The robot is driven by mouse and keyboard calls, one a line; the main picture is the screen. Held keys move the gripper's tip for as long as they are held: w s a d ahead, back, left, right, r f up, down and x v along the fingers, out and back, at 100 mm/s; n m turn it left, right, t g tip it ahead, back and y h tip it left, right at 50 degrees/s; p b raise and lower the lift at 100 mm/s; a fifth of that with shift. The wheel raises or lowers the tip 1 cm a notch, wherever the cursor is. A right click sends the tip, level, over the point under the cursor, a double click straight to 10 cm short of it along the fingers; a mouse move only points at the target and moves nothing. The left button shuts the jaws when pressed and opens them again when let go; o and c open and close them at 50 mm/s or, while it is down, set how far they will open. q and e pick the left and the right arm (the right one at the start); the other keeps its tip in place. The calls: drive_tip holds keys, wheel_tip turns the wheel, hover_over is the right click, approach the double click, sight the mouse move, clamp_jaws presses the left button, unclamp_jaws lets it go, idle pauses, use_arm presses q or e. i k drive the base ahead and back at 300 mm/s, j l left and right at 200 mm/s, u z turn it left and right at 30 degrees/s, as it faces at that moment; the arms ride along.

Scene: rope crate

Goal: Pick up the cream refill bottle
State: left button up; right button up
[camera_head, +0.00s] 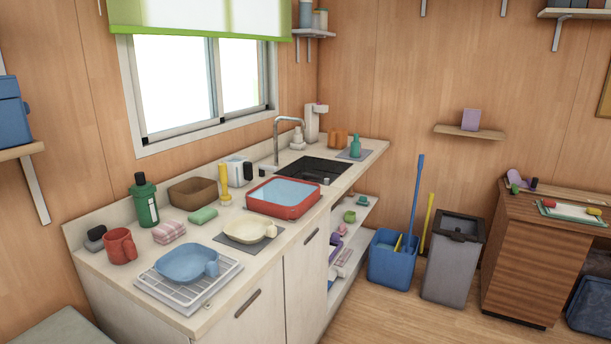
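A small pale bottle-like thing (297,139) stands on the far end of the counter, behind the sink and beside the tap. It may be the cream refill bottle, but it is too small to tell for sure. A taller whitish dispenser-like thing (312,124) is right next to it, at the back corner. A green bottle with a dark cap (146,203) stands upright at the left of the counter. Neither of my grippers shows in the head view.
The counter (220,282) holds a blue pan (187,263) on a white rack, a cream pan (249,231), a red basin (284,199) and a red mug (121,246). A blue bucket (391,262) and grey bin (453,256) stand right of it. Floor (400,325) in front is clear.

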sight(297, 136)
drive_tip(key=i+l, duration=1.8)
drive_tip(key=l, duration=0.15)
